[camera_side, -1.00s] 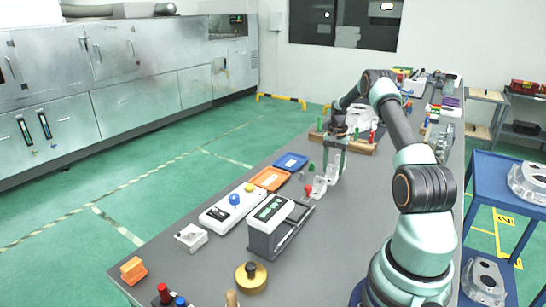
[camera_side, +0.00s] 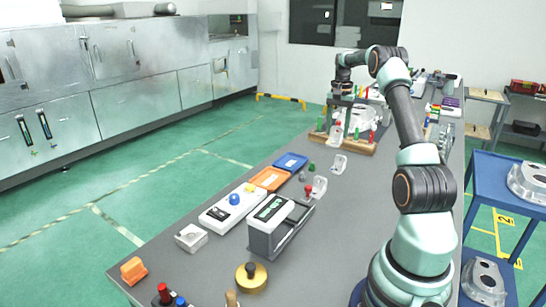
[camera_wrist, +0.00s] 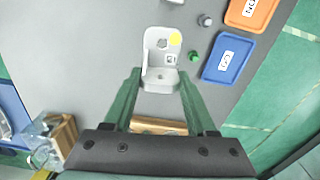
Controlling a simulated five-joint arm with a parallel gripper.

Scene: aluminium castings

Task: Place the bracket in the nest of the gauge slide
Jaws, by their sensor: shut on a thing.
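The bracket (camera_wrist: 160,54), pale and L-shaped with a yellow dot and a hole in its upright wall, sits between the fingertips of my gripper (camera_wrist: 160,78) in the wrist view. My gripper is shut on it. In the side view my gripper (camera_side: 340,121) is raised above the far part of the bench, with the bracket (camera_side: 336,134) small at its fingertips. The gauge (camera_side: 270,227), a grey-white unit with a green display and a dark slide (camera_side: 298,214) on its right, stands nearer the camera, well apart from the bracket. Its nest is too small to make out.
Blue (camera_side: 290,162) and orange (camera_side: 270,179) trays lie along the left edge, near a button console (camera_side: 230,206). A wooden rack (camera_side: 350,146) stands behind.

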